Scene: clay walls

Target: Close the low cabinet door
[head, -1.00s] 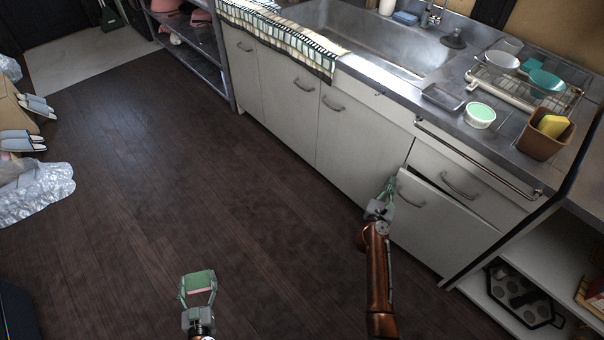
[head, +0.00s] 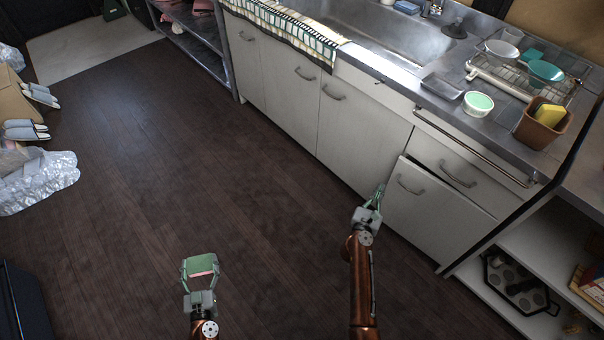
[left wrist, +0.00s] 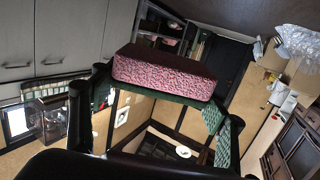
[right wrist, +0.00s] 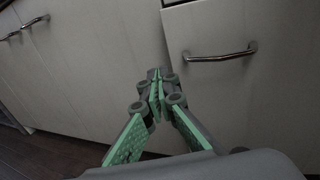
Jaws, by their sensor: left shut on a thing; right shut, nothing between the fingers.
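The low cabinet door (head: 432,205) is a pale panel with a bar handle at the right end of the counter front, below a drawer. It stands slightly ajar, with a dark wedge-shaped gap along its top. My right gripper (head: 379,192) is shut and empty, close to the door's left edge and left of the handle. In the right wrist view its fingertips (right wrist: 157,80) overlap the edge of the door (right wrist: 240,100); I cannot tell whether they touch. My left gripper (head: 200,268) is shut on a green and pink sponge (left wrist: 165,72), above the floor.
Closed cabinet doors (head: 290,100) run left along the counter. The sink (head: 380,35), dish rack (head: 490,75) and brown pot (head: 541,128) are on top. An open shelf (head: 520,245) with a muffin tin is right of the door. The dark floor (head: 150,170) is clear in the middle.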

